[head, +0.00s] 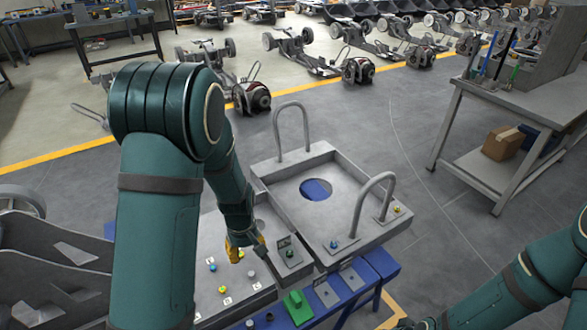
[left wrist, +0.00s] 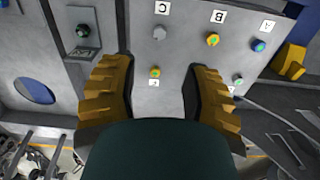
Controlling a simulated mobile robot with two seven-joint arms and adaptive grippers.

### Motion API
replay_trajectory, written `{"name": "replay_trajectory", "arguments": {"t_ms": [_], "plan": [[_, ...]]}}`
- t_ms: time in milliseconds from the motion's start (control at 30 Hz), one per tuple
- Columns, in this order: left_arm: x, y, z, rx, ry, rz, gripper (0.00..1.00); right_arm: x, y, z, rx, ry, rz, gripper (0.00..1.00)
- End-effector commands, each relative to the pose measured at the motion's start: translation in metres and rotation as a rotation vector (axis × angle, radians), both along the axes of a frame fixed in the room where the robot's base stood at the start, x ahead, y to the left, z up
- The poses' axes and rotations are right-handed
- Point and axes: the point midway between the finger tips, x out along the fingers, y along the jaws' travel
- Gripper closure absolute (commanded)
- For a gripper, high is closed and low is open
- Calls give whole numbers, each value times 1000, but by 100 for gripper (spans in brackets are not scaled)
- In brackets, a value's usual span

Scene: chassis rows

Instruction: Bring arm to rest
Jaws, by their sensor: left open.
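My left arm reaches down over the grey panel in the head view. My left gripper (head: 240,250), with yellow fingers, is above the panel near the box with a green knob (head: 289,255). In the left wrist view the gripper (left wrist: 160,92) is open, its fingers apart with nothing between them but the panel (left wrist: 140,60) beyond. Labelled pegs or knobs show there: a grey one by C (left wrist: 159,33), a yellow-green one by B (left wrist: 213,40) and a blue one by A (left wrist: 258,45). My right forearm enters at the lower right; its gripper is barely at the bottom edge.
A grey tray (head: 262,170) with two upright loop handles and a round blue-showing hole stands right of my left gripper. A green block (head: 298,308) lies on the blue bench (head: 377,268). A workbench (head: 515,105) stands at right; chassis (head: 300,52) line the back.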

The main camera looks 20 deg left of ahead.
Motion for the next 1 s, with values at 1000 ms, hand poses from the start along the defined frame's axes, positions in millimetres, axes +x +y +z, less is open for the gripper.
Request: {"name": "replay_trajectory", "arguments": {"t_ms": [1000], "plan": [[-104,-177,-99,-287,-244,-671,53,-12,2,1,7,28,22,100]]}}
